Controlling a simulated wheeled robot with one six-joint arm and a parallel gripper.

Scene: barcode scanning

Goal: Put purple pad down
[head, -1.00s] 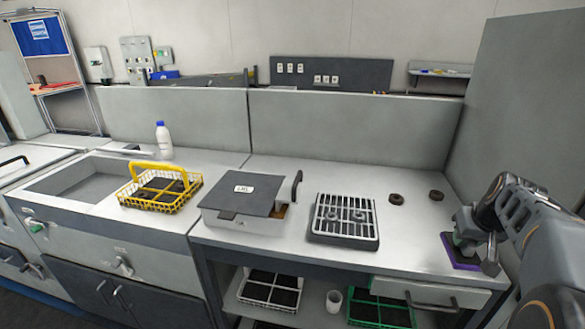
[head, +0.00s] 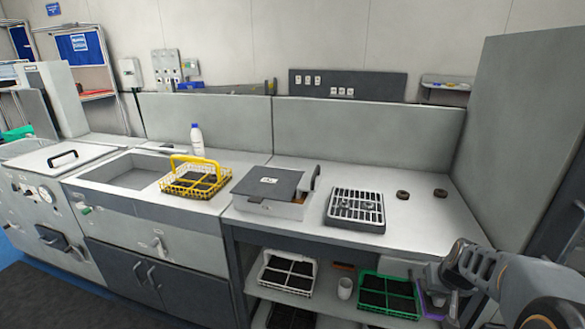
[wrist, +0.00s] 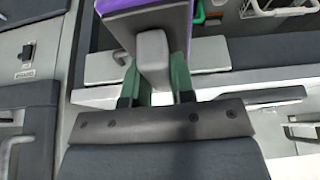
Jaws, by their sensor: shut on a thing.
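The purple pad (head: 430,304) is at the lower right of the head view, partly hidden by my gripper (head: 440,288). My gripper is shut on it. In the wrist view the pad's purple underside edge (wrist: 213,54) and dark body (wrist: 150,22) show beyond the fingers. Its grey grip block (wrist: 152,58) sits between the green fingertips (wrist: 154,78). The pad is in front of the counter's right end, beside the green rack on the lower shelf. I cannot tell whether it touches anything.
The counter (head: 420,225) holds a grey grate tray (head: 355,209), a lidded box (head: 272,190) and two dark rings (head: 402,195). A yellow basket (head: 195,180) stands by the sink. A white rack (head: 287,275), a white cup (head: 344,289) and the green rack (head: 388,294) fill the lower shelf.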

